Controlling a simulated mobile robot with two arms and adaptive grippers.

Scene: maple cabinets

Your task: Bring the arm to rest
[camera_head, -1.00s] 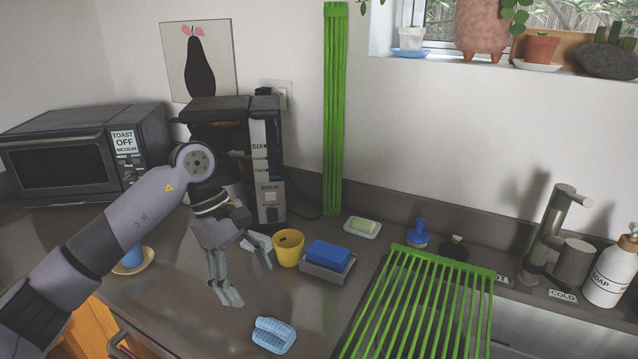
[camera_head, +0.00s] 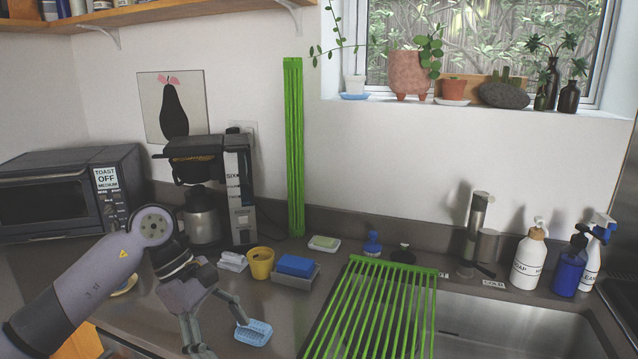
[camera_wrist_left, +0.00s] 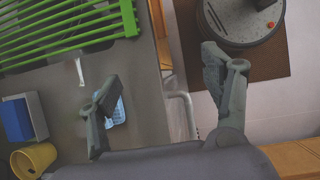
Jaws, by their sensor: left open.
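My left arm comes in from the left in the head view. Its gripper (camera_head: 222,336) is open and empty, pointing down over the front part of the counter. In the head view one fingertip overlaps the left edge of a light blue ridged object (camera_head: 253,333). In the left wrist view the two fingers of the gripper (camera_wrist_left: 162,73) stand wide apart with nothing between them. The light blue object (camera_wrist_left: 117,111) shows there beside the left finger. Whether they touch I cannot tell. My right gripper is in neither view.
A yellow cup (camera_head: 261,263) and a blue sponge in a grey holder (camera_head: 295,270) stand behind the gripper. A green rack (camera_head: 372,310) lies over the sink's left side. A coffee maker (camera_head: 238,190) and toaster oven (camera_head: 65,190) stand at the back left.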

